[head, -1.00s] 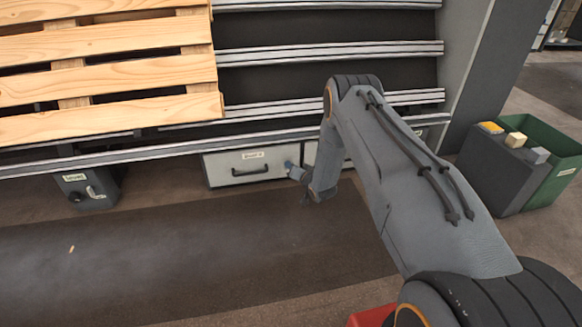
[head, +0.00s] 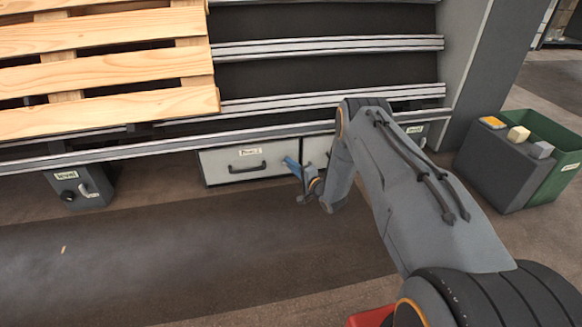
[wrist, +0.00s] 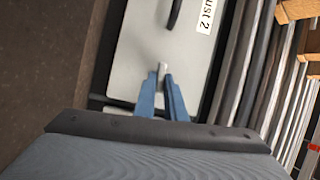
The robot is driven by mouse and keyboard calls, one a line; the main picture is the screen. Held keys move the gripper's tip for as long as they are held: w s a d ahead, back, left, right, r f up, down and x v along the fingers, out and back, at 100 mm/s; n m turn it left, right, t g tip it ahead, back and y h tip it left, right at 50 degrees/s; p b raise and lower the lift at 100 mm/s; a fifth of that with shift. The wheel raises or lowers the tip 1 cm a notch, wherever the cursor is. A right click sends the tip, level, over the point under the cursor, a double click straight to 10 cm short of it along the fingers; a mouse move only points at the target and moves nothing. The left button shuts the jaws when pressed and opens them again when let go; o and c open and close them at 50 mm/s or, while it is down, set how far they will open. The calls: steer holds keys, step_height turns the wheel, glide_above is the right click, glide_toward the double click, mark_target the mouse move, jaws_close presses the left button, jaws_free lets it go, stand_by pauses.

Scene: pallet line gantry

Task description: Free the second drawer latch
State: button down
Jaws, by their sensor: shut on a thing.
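A pale grey drawer front (head: 222,160) with a dark handle (head: 247,167) and a white label sits low under the racks in the head view. In the wrist view the drawer front (wrist: 150,40) fills the upper middle, with its label (wrist: 206,16) ending in "ust 2". A small pale metal latch tab (wrist: 162,71) stands on this front. My gripper (wrist: 162,78) has its two blue fingers closed on the tab, one on each side. In the head view my gripper (head: 290,163) is at the drawer's right end, where the latch is hidden or too small to tell.
Another drawer front (head: 318,150) is partly hidden behind my arm. A wooden pallet (head: 120,65) lies on the racks at upper left. A dark box labelled "level" (head: 78,190) stands below it. A dark bin (head: 495,180) and green bin (head: 568,170) stand right. The floor in front is clear.

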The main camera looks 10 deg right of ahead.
steer(key=shift+f+m, duration=0.1)
steer(key=shift+m, duration=0.4)
steer(key=c, duration=1.8)
jaws_free()
steer(key=shift+s+d, duration=0.1)
steer(key=p+v, duration=0.3)
steer(key=v, duration=0.4)
steer(key=shift+s+d+f, duration=0.1)
steer(key=shift+s+d, duration=0.05)
steer(key=shift+s, duration=0.15)
